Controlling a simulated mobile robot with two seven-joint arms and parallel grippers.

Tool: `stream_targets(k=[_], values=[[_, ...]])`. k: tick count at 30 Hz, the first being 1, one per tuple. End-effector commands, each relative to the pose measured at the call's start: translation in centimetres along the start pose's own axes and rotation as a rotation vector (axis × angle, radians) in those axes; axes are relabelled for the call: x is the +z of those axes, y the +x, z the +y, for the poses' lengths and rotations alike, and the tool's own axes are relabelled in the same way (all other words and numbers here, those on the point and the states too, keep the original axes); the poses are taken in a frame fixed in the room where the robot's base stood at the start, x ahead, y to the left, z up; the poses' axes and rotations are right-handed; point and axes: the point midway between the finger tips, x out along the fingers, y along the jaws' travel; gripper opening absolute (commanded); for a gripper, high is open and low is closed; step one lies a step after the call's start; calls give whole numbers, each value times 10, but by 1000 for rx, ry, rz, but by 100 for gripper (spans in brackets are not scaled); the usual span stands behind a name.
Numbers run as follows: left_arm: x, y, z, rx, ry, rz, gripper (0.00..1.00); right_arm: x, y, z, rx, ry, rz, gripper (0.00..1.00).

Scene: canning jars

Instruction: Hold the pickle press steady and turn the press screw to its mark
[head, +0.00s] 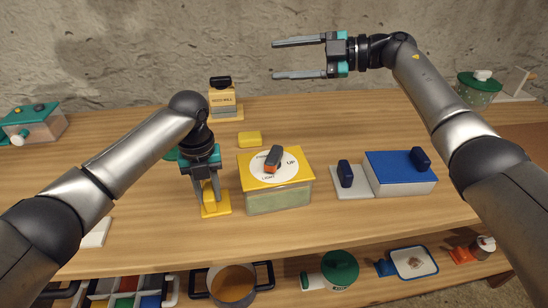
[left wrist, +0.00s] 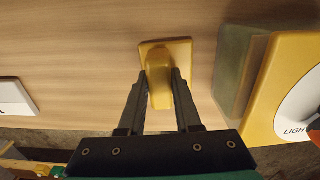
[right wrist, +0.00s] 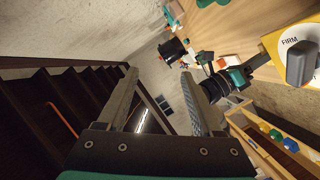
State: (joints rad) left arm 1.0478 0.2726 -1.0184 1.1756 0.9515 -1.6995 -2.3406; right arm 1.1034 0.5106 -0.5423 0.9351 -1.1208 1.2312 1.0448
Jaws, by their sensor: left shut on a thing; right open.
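The pickle press (head: 280,201) stands mid-table, a greenish see-through box with a yellow lid. Its press screw (head: 273,159) is a dark grey knob with an orange end, on a white dial. "UP" and "LIGHT" are readable there; "FIRM" shows in the right wrist view, where part of the screw (right wrist: 300,62) shows too. The orange end is toward the "LIGHT" side. My left gripper (head: 208,201) is shut on a yellow upright handle (left wrist: 160,75) with a square yellow base, just left of the press. My right gripper (head: 275,59) is open and empty, raised high before the wall.
Behind stand a small yellow block (head: 249,138) and a tan box (head: 222,100). A lower shelf (head: 300,275) holds pots and trays. Air above the press is clear.

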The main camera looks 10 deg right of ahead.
Motion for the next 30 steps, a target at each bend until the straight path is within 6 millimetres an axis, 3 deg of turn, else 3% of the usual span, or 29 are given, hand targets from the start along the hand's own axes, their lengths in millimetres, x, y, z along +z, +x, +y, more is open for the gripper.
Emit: stream_targets(k=[3,6,12,21,30], values=[[-1,2,0,2,1,4,0,-26,31,-13,-178,-77,4,68],[-1,2,0,2,1,4,0,-42,48,-27,-325,-136,-7,68],[-1,2,0,2,1,5,0,-62,66,-56,-615,-250,-73,68],[-1,2,0,2,1,5,0,-67,52,-85,-1027,-395,-279,68],[-1,2,0,2,1,5,0,-60,19,-86,-1277,-461,-489,68]])
